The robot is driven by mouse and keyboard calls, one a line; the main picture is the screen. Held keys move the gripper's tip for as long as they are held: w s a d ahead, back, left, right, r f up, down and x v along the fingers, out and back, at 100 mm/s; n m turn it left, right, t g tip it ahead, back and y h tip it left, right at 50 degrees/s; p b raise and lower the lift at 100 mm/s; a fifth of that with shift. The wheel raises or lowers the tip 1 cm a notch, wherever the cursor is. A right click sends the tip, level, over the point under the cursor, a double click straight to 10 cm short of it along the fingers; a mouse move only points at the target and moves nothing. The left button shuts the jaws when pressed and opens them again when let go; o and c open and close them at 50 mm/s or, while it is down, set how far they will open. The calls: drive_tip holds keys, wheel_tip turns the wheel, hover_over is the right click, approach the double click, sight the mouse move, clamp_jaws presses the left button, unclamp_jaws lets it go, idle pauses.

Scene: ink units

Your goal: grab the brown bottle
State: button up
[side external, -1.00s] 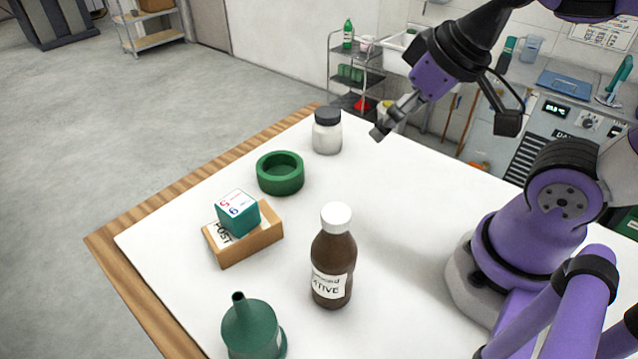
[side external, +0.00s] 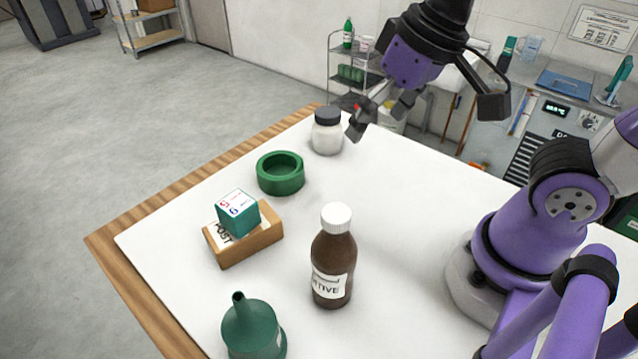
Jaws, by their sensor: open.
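The brown bottle (side external: 333,262) stands upright on the white table top, front of centre. My gripper (side external: 378,120) is open and empty. It is above the far part of the table, well behind and above the brown bottle, and looks close to the white jar in the picture. Its fingers point down and to the left.
A white jar with a dark lid (side external: 327,130), a green ring-shaped dish (side external: 280,174), a teal cube (side external: 238,213) on a wooden box (side external: 247,246) and a green funnel-topped container (side external: 252,330) stand left of the bottle.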

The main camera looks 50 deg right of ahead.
sight(335, 231)
drive_tip(key=a+m+g, duration=0.1)
drive_tip(key=a, duration=0.2)
drive_tip(key=s+a+r+m+g, duration=0.1)
drive_tip(key=a, duration=0.3)
drive_tip(key=s+a+r+g, duration=0.1)
drive_tip(key=a, duration=0.3)
drive_tip(key=shift+s+r+m+g+h, duration=0.1)
drive_tip(key=shift+r+m+g+h, duration=0.1)
drive_tip(key=shift+m+g+h, duration=0.15)
drive_tip(key=shift+s+a+f, duration=0.15)
drive_tip(key=shift+a+f, duration=0.1)
drive_tip(key=shift+f, duration=0.05)
drive_tip(key=shift+m, duration=0.25)
drive_tip(key=f, duration=0.9)
drive_tip(key=shift+s+a+f, duration=0.1)
drive_tip(key=shift+a+f, duration=0.1)
drive_tip(key=shift+f, duration=0.1)
clamp_jaws()
